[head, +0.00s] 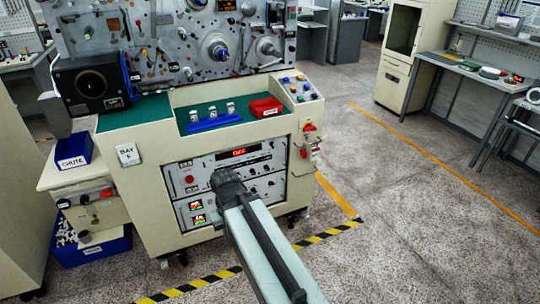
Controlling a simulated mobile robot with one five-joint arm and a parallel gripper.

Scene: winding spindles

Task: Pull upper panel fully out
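The upper panel (205,168) is a light grey rack front with a red lit display and a red button, set in the front of the cream winding machine (150,205). It looks flush with the cabinet. The lower panel (265,187) lies directly beneath it, with small lit displays at its left. My gripper (219,176) is in front of the panels, at about the seam between them, and covers part of both. Its fingertips are small and dark, so I cannot tell whether they touch a handle or are closed.
A blue rack with spools (214,124) and a red bin (265,108) sit on the green top. A blue CHUTE bin (73,150) stands at left, above a blue floor crate (95,250). Yellow-black tape (215,277) crosses the floor. Open floor (400,220) lies right.

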